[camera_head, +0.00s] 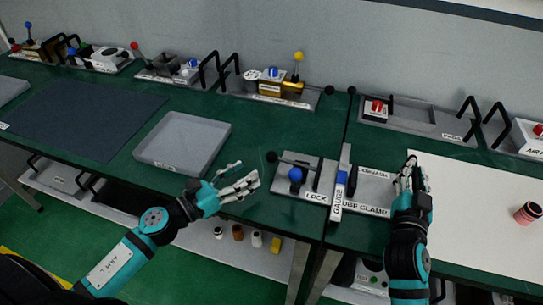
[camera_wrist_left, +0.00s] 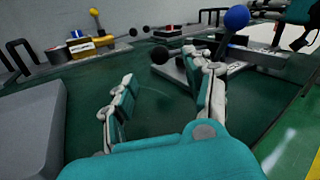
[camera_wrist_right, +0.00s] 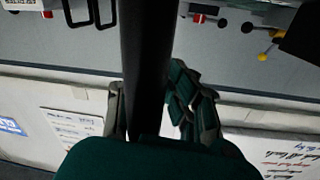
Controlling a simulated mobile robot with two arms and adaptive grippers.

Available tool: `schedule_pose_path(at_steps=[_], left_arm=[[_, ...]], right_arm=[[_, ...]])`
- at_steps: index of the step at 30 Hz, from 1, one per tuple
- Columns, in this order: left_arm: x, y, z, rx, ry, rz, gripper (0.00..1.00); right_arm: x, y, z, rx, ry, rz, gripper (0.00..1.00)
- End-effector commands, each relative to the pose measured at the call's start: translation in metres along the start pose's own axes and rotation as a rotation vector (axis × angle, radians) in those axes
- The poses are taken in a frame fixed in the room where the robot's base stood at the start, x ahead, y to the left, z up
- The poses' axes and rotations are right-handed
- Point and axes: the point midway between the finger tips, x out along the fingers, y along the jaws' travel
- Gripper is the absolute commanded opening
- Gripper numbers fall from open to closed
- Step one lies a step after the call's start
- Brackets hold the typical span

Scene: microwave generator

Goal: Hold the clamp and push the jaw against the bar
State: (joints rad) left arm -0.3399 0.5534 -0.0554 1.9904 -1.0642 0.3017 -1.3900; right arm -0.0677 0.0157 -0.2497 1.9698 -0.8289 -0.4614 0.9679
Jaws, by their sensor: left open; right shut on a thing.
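The clamp fixture's grey base (camera_head: 372,190), with "CLAMP" on its label, sits near the table's front edge. A long grey bar (camera_head: 338,205) marked "GAUGE" stands along its left side, with a blue block (camera_head: 341,178) on it. A plate marked "LOCK" (camera_head: 290,190) lies left of it with a blue knob (camera_head: 295,174). My right gripper (camera_head: 408,178) is at the base's right end, shut on a dark handle (camera_wrist_right: 148,60), largely hidden in the head view. My left gripper (camera_head: 245,180) is open and empty, left of the lock plate; the knob also shows in the left wrist view (camera_wrist_left: 236,17).
A black-balled lever (camera_head: 300,162) crosses the lock plate. A grey tray (camera_head: 183,141) lies behind my left gripper. Other fixtures with black handles (camera_head: 275,85) line the back. A white sheet (camera_head: 475,215) and a pink cylinder (camera_head: 528,212) lie at right.

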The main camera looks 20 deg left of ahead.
Motion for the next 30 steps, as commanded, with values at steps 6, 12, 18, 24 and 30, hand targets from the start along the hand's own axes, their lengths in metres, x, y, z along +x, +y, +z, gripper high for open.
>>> schedule_pose_path(at_steps=[6, 12, 18, 24, 30], left_arm=[[0.047, 0.000, 0.001, 0.002, -0.002, -0.003, 0.53], [0.077, 0.000, 0.000, 0.000, 0.000, -0.002, 0.53], [0.091, 0.000, -0.001, 0.000, 0.001, -0.001, 0.53], [0.093, 0.000, -0.001, -0.001, 0.001, -0.001, 0.53], [0.093, 0.000, -0.001, -0.002, 0.001, -0.001, 0.40]], right_arm=[[-0.001, 0.002, 0.010, -0.001, -0.021, 0.007, 0.00], [-0.001, 0.002, 0.010, -0.001, -0.021, 0.007, 0.00], [-0.001, 0.002, 0.010, -0.001, -0.020, 0.007, 0.00], [-0.001, 0.002, 0.010, -0.001, -0.020, 0.007, 0.00], [-0.001, 0.002, 0.010, -0.001, -0.020, 0.007, 0.00]])
